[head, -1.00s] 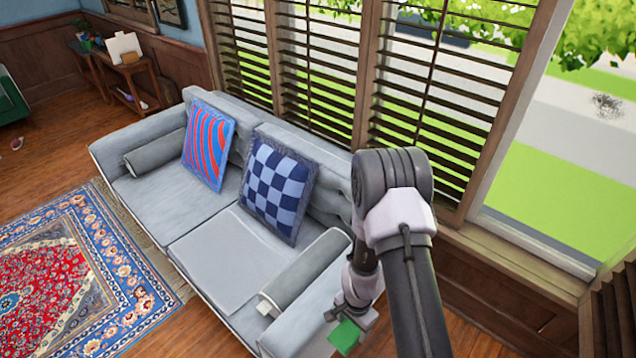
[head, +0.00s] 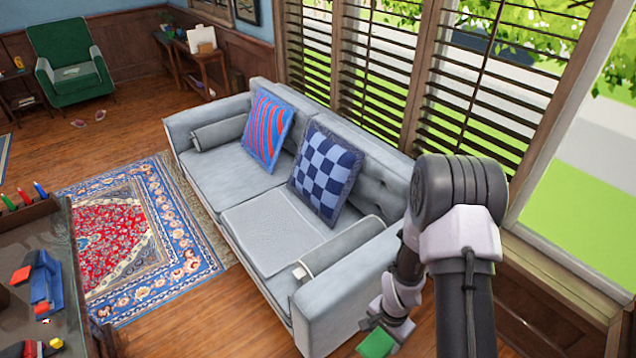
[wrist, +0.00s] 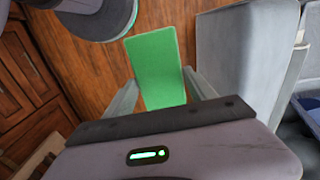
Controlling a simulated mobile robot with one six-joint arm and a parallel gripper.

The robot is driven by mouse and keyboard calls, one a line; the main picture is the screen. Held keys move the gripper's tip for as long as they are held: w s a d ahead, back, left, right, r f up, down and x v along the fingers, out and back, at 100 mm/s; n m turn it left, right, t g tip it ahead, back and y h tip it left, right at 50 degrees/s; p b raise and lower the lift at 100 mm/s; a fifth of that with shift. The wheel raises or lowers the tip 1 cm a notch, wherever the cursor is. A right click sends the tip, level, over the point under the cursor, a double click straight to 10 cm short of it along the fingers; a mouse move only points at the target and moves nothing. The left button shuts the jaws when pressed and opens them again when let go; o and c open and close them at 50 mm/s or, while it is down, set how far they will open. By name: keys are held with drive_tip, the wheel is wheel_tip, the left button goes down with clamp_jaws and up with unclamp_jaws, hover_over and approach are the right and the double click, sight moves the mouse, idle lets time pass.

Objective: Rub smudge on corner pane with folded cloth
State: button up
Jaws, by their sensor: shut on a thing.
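The folded cloth is a flat green rectangle (wrist: 157,60) held between the two fingers of my gripper (wrist: 162,80). In the head view the cloth (head: 377,343) shows below my wrist, at the near right arm of the sofa. My gripper is shut on it and the cloth sticks out past the fingertips. The large clear corner pane (head: 585,165) is at the right edge of the head view, beyond my arm. No smudge shows on the part of the pane in view. The cloth is well apart from the pane.
A grey sofa (head: 262,228) with two cushions stands beside my gripper, below slatted blinds (head: 480,110). A desk (head: 25,320) with a blue and red item is at the lower left. A patterned rug (head: 120,240) and a green armchair (head: 75,70) lie farther off.

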drive_tip(key=w+a+r+n+b, duration=0.1)
drive_tip(key=r+n, duration=0.4)
drive_tip(key=r, duration=0.4)
drive_tip(key=w+a+r+n+b, duration=0.2)
drive_tip(key=r+n, duration=0.2)
drive_tip(key=r, duration=0.5)
drive_tip(key=shift+w+a+r+n+b, duration=0.2)
drive_tip(key=shift+n+b, duration=0.1)
drive_tip(key=shift+n, duration=0.1)
